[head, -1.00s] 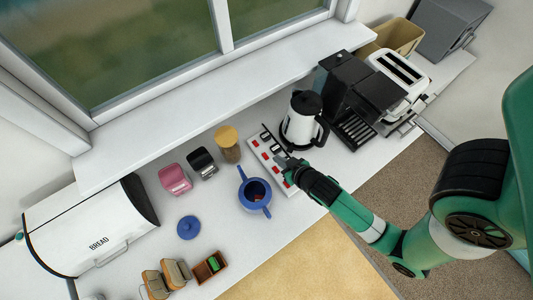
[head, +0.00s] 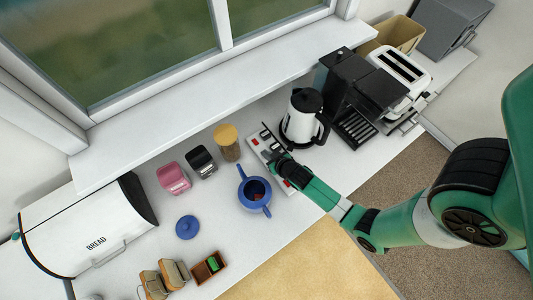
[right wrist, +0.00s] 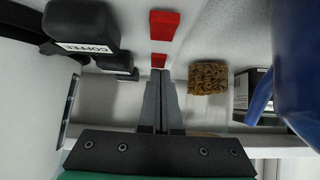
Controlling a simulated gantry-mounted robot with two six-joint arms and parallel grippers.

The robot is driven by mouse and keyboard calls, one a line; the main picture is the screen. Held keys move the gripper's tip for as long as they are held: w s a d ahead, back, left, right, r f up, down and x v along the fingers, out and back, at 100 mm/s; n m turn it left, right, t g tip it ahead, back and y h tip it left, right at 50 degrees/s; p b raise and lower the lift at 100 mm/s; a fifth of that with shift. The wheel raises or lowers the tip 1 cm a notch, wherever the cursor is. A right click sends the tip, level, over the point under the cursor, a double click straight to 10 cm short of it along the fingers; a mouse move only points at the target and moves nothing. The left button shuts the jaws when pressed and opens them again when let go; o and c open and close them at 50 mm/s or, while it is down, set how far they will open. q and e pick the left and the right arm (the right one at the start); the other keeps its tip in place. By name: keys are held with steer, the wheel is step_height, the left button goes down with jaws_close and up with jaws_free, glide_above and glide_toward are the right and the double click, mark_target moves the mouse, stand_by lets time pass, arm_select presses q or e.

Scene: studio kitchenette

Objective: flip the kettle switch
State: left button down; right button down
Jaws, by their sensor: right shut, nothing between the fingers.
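A white power strip (head: 261,151) with red switches lies on the counter beside the kettle. My right gripper (head: 271,153) is shut and empty, low over the strip. In the right wrist view, its closed fingertips (right wrist: 160,78) point at a near red switch (right wrist: 158,60); I cannot tell whether they touch it. Another red switch (right wrist: 164,25) lies beyond. A black plug (right wrist: 80,26) labelled COFFEE sits beside the switches, with another black plug behind it. The white and black kettle (head: 299,124) stands upright right of the strip. I cannot read a kettle label. My left gripper is not in view.
A blue teapot (head: 253,193) stands close left of the strip, its lid (head: 187,227) apart on the counter. A jar with a tan lid (head: 226,136) stands near the strip's far end. The black coffee machine (head: 357,95) and toaster (head: 402,70) are right of the kettle.

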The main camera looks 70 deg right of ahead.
steer(key=shift+f+b, duration=0.35)
steer(key=shift+b, duration=0.05)
steer(key=shift+w, duration=0.1)
steer(key=shift+d+r, duration=0.1)
steer(key=shift+w+d+r, duration=0.3)
steer(key=shift+w+d, duration=0.1)
steer(key=shift+w, duration=0.2)
